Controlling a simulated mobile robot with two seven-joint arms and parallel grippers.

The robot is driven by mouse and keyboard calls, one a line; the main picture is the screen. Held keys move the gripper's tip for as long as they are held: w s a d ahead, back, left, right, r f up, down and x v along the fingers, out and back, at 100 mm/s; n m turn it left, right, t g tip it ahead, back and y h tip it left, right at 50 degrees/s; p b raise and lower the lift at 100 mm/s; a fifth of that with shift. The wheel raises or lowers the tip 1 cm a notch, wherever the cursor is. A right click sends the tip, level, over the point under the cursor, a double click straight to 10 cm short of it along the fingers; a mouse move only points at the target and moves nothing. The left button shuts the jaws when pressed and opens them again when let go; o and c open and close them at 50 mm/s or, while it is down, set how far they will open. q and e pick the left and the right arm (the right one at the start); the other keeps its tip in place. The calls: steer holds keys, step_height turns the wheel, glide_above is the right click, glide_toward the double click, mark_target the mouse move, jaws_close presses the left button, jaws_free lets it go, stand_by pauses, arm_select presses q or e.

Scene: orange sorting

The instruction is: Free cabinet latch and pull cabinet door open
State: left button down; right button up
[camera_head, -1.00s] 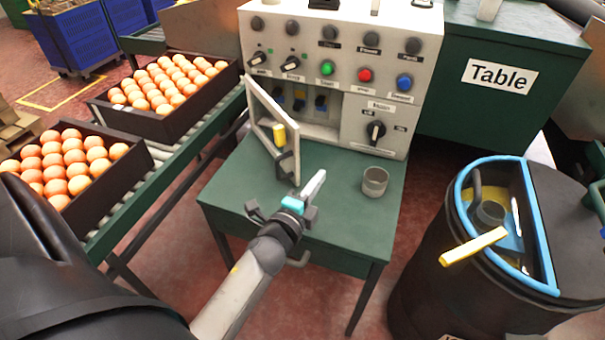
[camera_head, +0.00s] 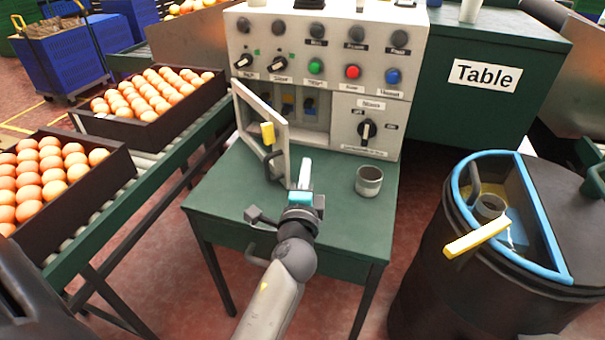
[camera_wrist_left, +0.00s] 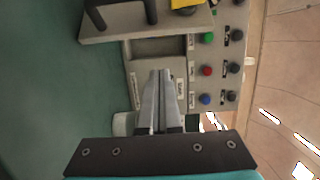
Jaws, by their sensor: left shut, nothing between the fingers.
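The grey cabinet door (camera_head: 250,112) stands open, swung out to the left of the control box's lower compartment (camera_head: 310,125). On it are a yellow latch (camera_head: 267,133) and a dark handle (camera_head: 268,165). My left gripper (camera_head: 305,166) is shut and empty, just right of the door's free edge, above the green table. In the left wrist view the closed fingers (camera_wrist_left: 160,78) point toward the box, with the door (camera_wrist_left: 140,30), its handle (camera_wrist_left: 120,12) and part of the yellow latch (camera_wrist_left: 188,8) at the top. My right gripper is out of view.
A grey cup (camera_head: 369,181) stands on the green table (camera_head: 225,200), right of the gripper. The control box (camera_head: 290,35) with knobs and buttons is behind. A black barrel (camera_head: 430,265) with a yellow handle stands at right.

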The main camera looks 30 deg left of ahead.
arm_select(q)
steer(key=shift+w+a+p, duration=0.1)
steer(key=shift+w+a, duration=0.4)
steer(key=shift+a, duration=0.3)
steer(key=shift+w+a+p, duration=0.1)
steer(key=shift+w+a, duration=0.35)
steer(key=shift+a, duration=0.4)
steer(key=shift+w+a+p, duration=0.1)
steer(key=shift+w+a, duration=0.4)
steer(key=shift+a, duration=0.3)
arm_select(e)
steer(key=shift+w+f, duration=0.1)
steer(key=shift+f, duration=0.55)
